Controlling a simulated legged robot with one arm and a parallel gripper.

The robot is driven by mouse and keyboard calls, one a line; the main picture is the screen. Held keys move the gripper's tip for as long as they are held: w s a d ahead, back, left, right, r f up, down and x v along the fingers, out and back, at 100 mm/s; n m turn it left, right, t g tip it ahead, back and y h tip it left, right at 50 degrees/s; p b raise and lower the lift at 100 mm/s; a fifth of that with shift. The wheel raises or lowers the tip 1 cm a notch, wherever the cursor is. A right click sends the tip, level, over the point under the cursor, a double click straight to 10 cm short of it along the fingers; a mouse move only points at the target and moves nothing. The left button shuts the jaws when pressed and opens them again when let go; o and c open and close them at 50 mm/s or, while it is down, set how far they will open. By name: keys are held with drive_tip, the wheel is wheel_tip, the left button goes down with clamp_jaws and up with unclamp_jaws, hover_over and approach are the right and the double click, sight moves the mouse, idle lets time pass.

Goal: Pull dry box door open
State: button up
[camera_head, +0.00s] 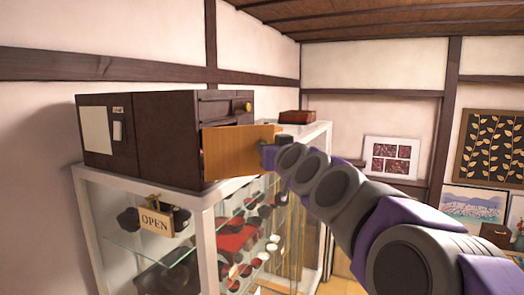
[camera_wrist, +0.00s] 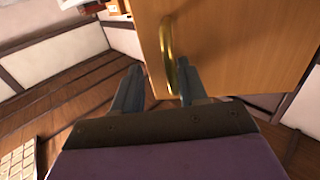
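The dry box (camera_head: 165,135) is a dark brown cabinet on top of a glass display case. Its light wood door (camera_head: 238,152) stands out at an angle from the box front, partly open. My gripper (camera_head: 268,148) is at the door's right edge in the head view, its fingers small and partly hidden. In the wrist view, a brass handle (camera_wrist: 167,50) runs along the wood door face near its left edge. My gripper (camera_wrist: 158,85) has its fingers apart there. The handle's lower end is close beside the right finger; I cannot tell whether they touch.
The glass case (camera_head: 205,215) holds dark and red items under the box. An OPEN sign (camera_head: 155,222) hangs at its front. A small red-brown box (camera_head: 297,117) sits on the case top behind the door. Framed pictures (camera_head: 391,158) are at the right.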

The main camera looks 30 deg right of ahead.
sight(256, 142)
drive_tip(key=w+n+y, duration=0.1)
drive_tip(key=w+a+n+y+b, duration=0.1)
drive_tip(key=y, duration=0.1)
drive_tip(key=shift+w+a+r, duration=0.1)
drive_tip(key=shift+w+a, duration=0.05)
drive_tip(key=shift+w, duration=0.1)
drive_tip(key=shift+w+n+y, duration=0.5)
drive_tip(key=shift+w+y, duration=0.2)
drive_tip(key=shift+w+n+y+p, duration=0.5)
drive_tip(key=shift+w+n+y, duration=0.9)
drive_tip(key=shift+w+y, duration=0.55)
drive_tip(key=shift+s+d, duration=0.15)
drive_tip(key=shift+d, duration=0.15)
